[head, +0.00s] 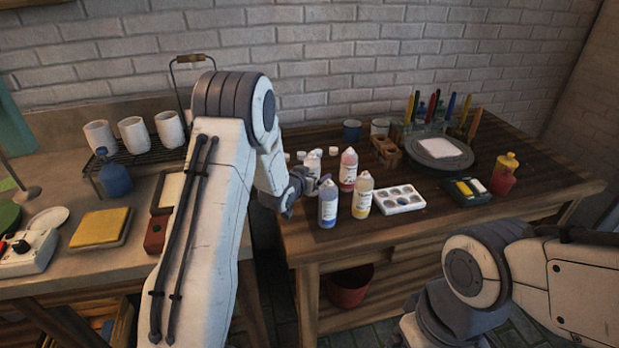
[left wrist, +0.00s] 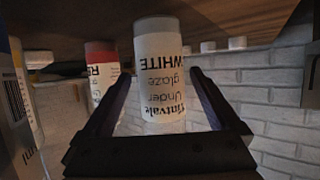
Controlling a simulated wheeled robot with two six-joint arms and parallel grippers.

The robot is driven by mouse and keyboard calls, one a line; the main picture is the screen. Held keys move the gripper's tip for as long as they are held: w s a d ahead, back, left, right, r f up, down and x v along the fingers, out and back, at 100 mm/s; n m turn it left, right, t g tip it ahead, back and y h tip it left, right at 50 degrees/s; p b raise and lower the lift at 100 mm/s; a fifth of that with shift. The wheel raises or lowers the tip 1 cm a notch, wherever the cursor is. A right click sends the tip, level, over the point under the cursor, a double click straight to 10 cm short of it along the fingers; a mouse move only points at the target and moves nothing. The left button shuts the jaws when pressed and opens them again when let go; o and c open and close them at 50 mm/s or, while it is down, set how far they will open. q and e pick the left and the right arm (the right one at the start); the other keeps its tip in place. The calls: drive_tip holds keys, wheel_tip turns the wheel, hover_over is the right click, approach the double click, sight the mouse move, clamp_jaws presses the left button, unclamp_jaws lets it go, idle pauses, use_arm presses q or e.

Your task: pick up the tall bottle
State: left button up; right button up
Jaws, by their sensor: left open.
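Several glaze bottles stand upright in a group on the wooden table. A white-labelled bottle (head: 313,162) is at the back, partly hidden by my left gripper. A red bottle (head: 348,170), a yellow bottle (head: 362,198) and a blue-violet bottle (head: 328,207) stand near it. My left gripper (head: 318,183) is open beside the group. In the left wrist view, which is upside down, the white bottle (left wrist: 160,75) labelled "WHITE" shows between the open fingers (left wrist: 160,108); contact cannot be told. The red-labelled bottle (left wrist: 101,70) is close by. My right gripper is out of view.
A white paint palette (head: 399,199) lies right of the bottles. Behind are a wooden block (head: 386,153), a round wheel (head: 468,157) and brushes. A red and yellow bottle (head: 504,176) stands farther right. The table's front right is clear.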

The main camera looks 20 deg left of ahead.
use_arm(q)
drive_tip(key=shift+c, duration=0.2)
drive_tip(key=shift+a, duration=0.1)
drive_tip(key=c, duration=0.9)
drive_tip(key=shift+r, duration=0.1)
wheel_tip(320, 180, up, 10)
drive_tip(key=shift+p, duration=0.35)
